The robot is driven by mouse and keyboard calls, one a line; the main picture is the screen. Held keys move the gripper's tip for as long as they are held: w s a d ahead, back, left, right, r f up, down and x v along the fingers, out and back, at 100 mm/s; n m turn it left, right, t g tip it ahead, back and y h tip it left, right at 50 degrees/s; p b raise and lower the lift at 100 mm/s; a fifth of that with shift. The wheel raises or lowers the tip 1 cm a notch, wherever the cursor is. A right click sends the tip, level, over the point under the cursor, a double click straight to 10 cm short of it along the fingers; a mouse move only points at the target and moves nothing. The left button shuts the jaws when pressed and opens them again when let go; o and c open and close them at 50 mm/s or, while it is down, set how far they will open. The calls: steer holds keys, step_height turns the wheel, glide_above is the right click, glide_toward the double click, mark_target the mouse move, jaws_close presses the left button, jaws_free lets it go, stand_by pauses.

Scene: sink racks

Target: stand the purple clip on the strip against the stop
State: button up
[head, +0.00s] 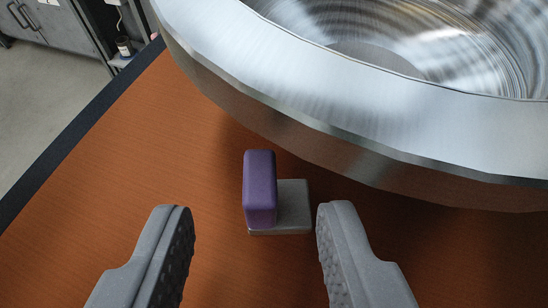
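The purple clip (259,188) shows as an upright, rounded purple block in the middle of the head view. It is at the left side of a small flat grey piece (294,205) on the orange-brown surface. I cannot tell whether the two are joined or the purple block only rests there. My gripper (254,208) is open and empty. Its grey ridged fingers are spread to the left and right of the purple block and the grey piece, apart from both. The right finger is closer to the grey piece. I see no clear strip or stop.
A large round metal basin (330,75) with a thick rim fills the upper right, just beyond the clip. The orange-brown counter (130,165) is clear to the left, up to its dark edge (75,130). Grey floor and cabinets lie beyond, with a small jar (124,47) on a shelf.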

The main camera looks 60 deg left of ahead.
mark_target(260, 200)
steer(key=shift+x, duration=1.8)
steer(key=shift+w, duration=0.1)
jaws_close()
steer(key=shift+r, duration=0.15)
